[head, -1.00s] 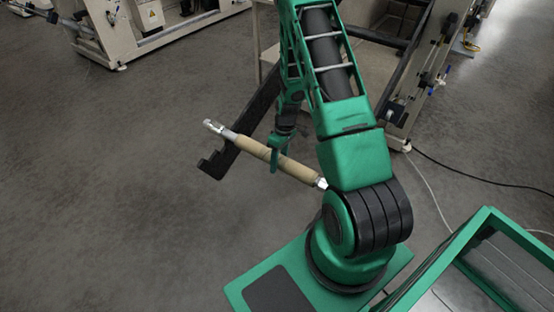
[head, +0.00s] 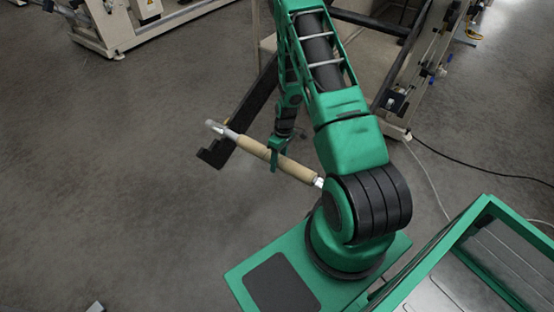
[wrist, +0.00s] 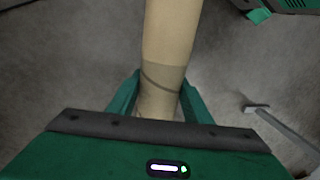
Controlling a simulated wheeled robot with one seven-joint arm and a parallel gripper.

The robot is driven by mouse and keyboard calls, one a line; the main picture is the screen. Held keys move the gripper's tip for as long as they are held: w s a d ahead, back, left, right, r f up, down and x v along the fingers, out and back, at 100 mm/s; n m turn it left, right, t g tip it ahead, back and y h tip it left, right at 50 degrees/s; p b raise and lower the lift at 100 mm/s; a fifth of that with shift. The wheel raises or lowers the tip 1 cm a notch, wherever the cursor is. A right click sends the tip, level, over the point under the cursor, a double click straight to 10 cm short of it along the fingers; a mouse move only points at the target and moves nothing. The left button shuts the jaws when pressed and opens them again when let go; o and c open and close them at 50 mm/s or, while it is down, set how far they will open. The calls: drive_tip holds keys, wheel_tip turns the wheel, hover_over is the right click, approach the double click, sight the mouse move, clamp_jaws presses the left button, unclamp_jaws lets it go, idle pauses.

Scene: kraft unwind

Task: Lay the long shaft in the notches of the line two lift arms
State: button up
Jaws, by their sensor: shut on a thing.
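The long shaft (head: 253,147) is a tan roll with bright metal ends. My gripper (head: 277,150) is shut on it near its middle and holds it above the floor, slanting down to the right. In the wrist view the tan roll (wrist: 172,40) runs up between the green fingers of my gripper (wrist: 160,100). One black lift arm (head: 257,103) with a stepped notch at its tip slopes down from the machine. The shaft's left part overlaps this arm in the head view; I cannot tell whether they touch. A second arm is not clearly visible.
The beige machine frame (head: 396,132) stands behind my arm, with a dark cable (head: 470,178) on the floor to its right. Another machine (head: 100,45) is at top left. A small pale object (head: 95,307) shows at the bottom edge. Floor at left is clear.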

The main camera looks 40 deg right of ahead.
drive_tip(key=shift+f, duration=1.45)
drive_tip(key=o, duration=1.6)
drive_tip(key=r, duration=0.3)
drive_tip(key=d+r, duration=0.1)
drive_tip(key=r, duration=0.3)
drive_tip(key=d+r, duration=0.1)
drive_tip(key=r, duration=0.2)
drive_tip(key=shift+w+r, duration=0.25)
drive_tip(key=shift+w, duration=0.15)
drive_tip(key=shift+r, duration=0.1)
